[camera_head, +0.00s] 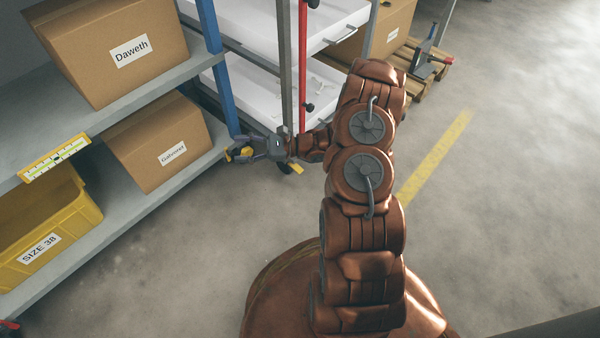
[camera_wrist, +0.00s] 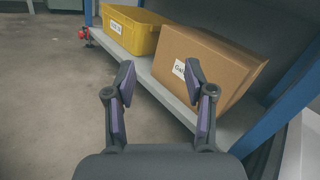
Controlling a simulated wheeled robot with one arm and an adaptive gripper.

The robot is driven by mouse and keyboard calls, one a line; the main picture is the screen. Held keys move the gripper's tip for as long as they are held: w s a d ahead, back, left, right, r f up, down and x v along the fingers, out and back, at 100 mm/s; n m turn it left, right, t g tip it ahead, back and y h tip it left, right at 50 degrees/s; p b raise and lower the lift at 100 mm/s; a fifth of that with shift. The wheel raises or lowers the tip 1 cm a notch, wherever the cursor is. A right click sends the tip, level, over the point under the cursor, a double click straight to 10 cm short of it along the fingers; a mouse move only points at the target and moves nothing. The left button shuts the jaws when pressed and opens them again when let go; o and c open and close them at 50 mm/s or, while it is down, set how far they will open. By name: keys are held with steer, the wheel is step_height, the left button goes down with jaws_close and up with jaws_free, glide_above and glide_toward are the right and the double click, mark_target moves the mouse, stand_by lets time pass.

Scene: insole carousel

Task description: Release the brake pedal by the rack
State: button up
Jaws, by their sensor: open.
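A small yellow pedal (camera_head: 297,168) shows low beside a dark caster at the foot of the rack with white trays (camera_head: 262,95), in the head view. It is partly hidden by my arm. My gripper (camera_head: 238,153) is just left of it, by the foot of the blue shelf post. A second bit of yellow shows at its fingers; I cannot tell whether it is a pedal. In the wrist view my gripper (camera_wrist: 163,82) is open, with nothing between its fingers, facing the shelf. No pedal shows there.
The grey shelf holds cardboard boxes (camera_head: 165,140) and a yellow bin (camera_head: 45,225); the lower box (camera_wrist: 200,70) is close ahead in the wrist view. A blue post (camera_head: 217,65) stands beside the rack. A pallet (camera_head: 420,75) lies behind. Floor at right is clear.

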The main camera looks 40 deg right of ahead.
steer(key=w+d+f+m+t+h, duration=0.1)
steer(key=d+f+m+t+h, duration=0.3)
steer(key=d+f, duration=0.45)
steer(key=m+t+h+b, duration=0.2)
steer(key=m+t+h, duration=0.3)
steer(key=m+h, duration=0.4)
glide_toward(300, 170)
steer(key=shift+x, duration=1.2)
steer(key=b+x, duration=0.1)
steer(key=x, duration=0.1)
steer(key=b+x, duration=0.1)
steer(key=x, duration=0.1)
steer(key=b+x, duration=0.1)
steer(key=x, duration=0.1)
steer(key=shift+w+f, duration=0.1)
steer(key=shift+f, duration=0.25)
steer(key=shift+w+a+r+b, duration=0.1)
steer(key=shift+w+b, duration=0.1)
steer(key=shift+w, duration=0.15)
steer(key=shift+w+a+r+b, duration=0.1)
steer(key=shift+w+b, duration=0.1)
steer(key=shift+w, duration=0.15)
jaws_close()
